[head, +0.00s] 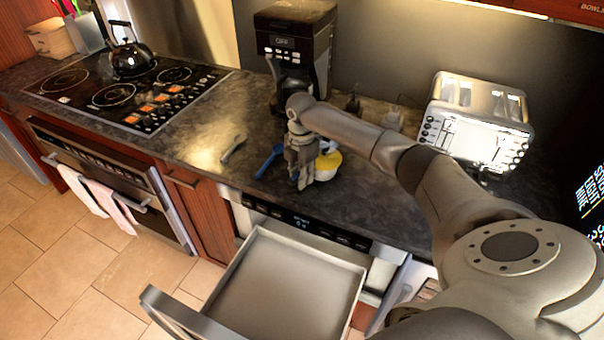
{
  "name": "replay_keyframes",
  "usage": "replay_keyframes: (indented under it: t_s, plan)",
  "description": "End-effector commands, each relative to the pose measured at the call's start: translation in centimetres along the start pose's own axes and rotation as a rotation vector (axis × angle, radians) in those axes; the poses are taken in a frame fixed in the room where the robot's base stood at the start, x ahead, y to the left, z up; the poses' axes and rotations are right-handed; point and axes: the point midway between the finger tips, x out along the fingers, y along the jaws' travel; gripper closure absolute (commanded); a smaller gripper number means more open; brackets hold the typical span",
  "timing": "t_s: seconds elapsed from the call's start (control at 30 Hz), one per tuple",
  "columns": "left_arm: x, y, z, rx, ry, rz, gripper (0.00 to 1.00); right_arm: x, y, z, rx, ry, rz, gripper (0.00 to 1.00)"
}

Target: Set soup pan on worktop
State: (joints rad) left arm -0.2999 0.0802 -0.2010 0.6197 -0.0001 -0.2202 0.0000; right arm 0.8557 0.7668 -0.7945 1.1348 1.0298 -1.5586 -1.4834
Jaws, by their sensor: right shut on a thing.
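My right gripper (303,162) reaches over the dark worktop (375,180) near its front edge, above the drawer. It is shut on what appears to be the soup pan, a rounded yellow and white piece (328,165) showing just right of the fingers. A blue handle-like piece (270,160) shows to the left of the fingers; I cannot tell whether it belongs to the pan. The gripper hides much of the held thing, and whether it touches the worktop is unclear. My left gripper is not in view.
The microwave drawer (285,285) below is pulled open and empty. A coffee maker (292,45) stands behind and a silver toaster (475,125) to the right. A small grey object (233,148) lies left. A kettle (130,60) stands on the hob (125,93).

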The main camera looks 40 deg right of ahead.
Motion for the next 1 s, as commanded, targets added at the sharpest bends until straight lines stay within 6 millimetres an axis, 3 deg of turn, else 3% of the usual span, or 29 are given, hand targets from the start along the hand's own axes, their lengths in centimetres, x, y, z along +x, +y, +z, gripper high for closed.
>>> replay_keyframes:
  t_s: [0.33,0.37,0.53,0.83,1.0]
  plan:
    - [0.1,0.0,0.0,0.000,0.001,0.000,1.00,0.3,0.1,0.0,0.001,0.000,0.002,1.00]
    - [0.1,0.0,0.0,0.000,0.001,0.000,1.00,0.4,0.0,0.0,0.001,0.000,0.001,0.80]
    - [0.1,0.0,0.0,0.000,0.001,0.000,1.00,0.3,0.0,0.0,0.001,0.000,0.001,0.60]
    - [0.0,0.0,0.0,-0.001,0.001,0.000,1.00,0.2,0.0,0.1,0.001,-0.001,0.002,0.60]
    - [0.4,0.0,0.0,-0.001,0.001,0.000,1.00,-1.2,0.1,0.1,0.001,-0.001,0.004,0.60]
